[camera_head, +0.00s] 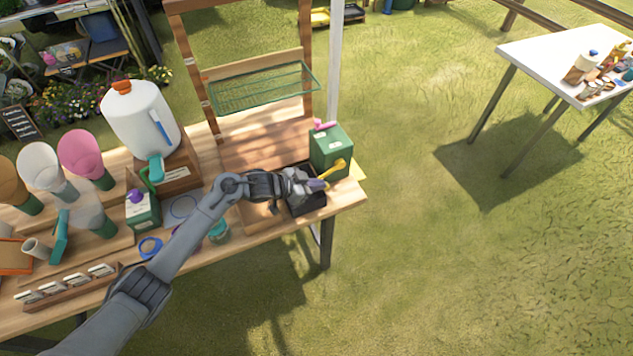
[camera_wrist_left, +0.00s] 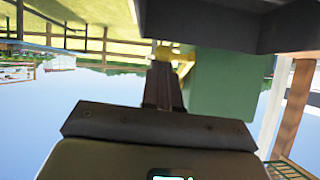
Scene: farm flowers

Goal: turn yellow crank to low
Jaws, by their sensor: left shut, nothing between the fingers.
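The yellow crank (camera_head: 335,168) sticks out from the front of a green box (camera_head: 329,146) at the right end of the wooden table. My left gripper (camera_head: 318,184) is shut and empty, with its fingertips close to the crank. In the left wrist view, which is upside down, the shut fingers (camera_wrist_left: 163,88) point at the yellow crank (camera_wrist_left: 174,54) beside the green box (camera_wrist_left: 225,85). The fingertips overlap the crank's outline there; I cannot tell whether they touch it. My right gripper is not in view.
A black tray (camera_head: 311,205) lies below my left gripper. A pink crank (camera_head: 324,125) sits on top of the green box. A wooden rack with a green wire shelf (camera_head: 265,87) stands behind. A white jug (camera_head: 140,117) is at left.

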